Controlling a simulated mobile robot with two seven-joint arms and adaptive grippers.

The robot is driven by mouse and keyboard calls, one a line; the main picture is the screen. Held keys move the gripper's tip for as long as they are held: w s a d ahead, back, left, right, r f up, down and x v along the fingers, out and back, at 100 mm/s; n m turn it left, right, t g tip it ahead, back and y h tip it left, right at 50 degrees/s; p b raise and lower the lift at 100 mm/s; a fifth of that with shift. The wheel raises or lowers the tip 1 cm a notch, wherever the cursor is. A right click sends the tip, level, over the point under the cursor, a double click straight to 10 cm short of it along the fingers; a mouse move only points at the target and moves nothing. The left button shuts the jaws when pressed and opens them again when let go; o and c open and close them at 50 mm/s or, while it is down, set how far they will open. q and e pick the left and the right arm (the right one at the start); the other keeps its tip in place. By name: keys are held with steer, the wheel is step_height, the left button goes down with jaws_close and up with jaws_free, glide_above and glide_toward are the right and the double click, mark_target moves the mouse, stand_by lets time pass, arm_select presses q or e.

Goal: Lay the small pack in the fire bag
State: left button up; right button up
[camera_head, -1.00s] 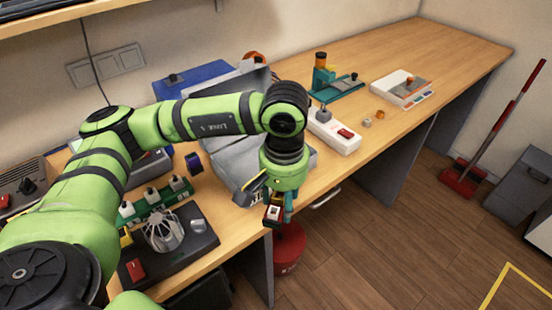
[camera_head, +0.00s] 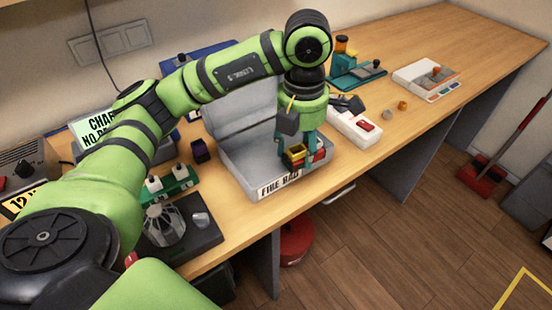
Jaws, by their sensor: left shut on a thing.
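The fire bag (camera_head: 236,165) is a grey open case on the bench with its lid raised at the back. Its front carries a "FIRE BAG" label. My left gripper (camera_head: 298,158) points down over the front right part of the bag. Its teal fingers are shut on the small pack (camera_head: 319,156), which shows red with a yellow and dark end. The fingers hide part of the pack. I cannot tell whether the pack touches the bag's floor. My right gripper is not in view.
A white power strip (camera_head: 356,126) lies just right of the bag. A dark purple block (camera_head: 200,150) and a green charging board (camera_head: 172,186) stand to its left. A dark plate with a fan-like grey part (camera_head: 163,226) is at front left. A red bucket (camera_head: 297,242) stands on the floor below.

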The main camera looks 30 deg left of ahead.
arm_select(q)
steer(key=shift+w+n, duration=0.1)
steer(key=shift+n, duration=0.3)
steer(key=p, duration=0.3)
glide_above(271, 157)
steer(key=f, duration=0.6)
steer(key=shift+s+d+f, duration=0.15)
steer(key=shift+s+d, duration=0.1)
steer(key=shift+d, duration=0.1)
steer(key=shift+w+a+f, duration=0.15)
steer(key=shift+a+f, duration=0.05)
steer(key=shift+a, duration=0.05)
steer(key=shift+f, duration=0.25)
step_height(271, 157, down, 3)
steer(key=shift+f+p, duration=0.15)
steer(key=shift+p, duration=0.35)
steer(key=shift+f, duration=0.2)
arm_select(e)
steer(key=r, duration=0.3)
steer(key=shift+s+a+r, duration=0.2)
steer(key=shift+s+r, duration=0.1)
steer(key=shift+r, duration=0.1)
arm_select(q)
steer(key=shift+f, duration=0.1)
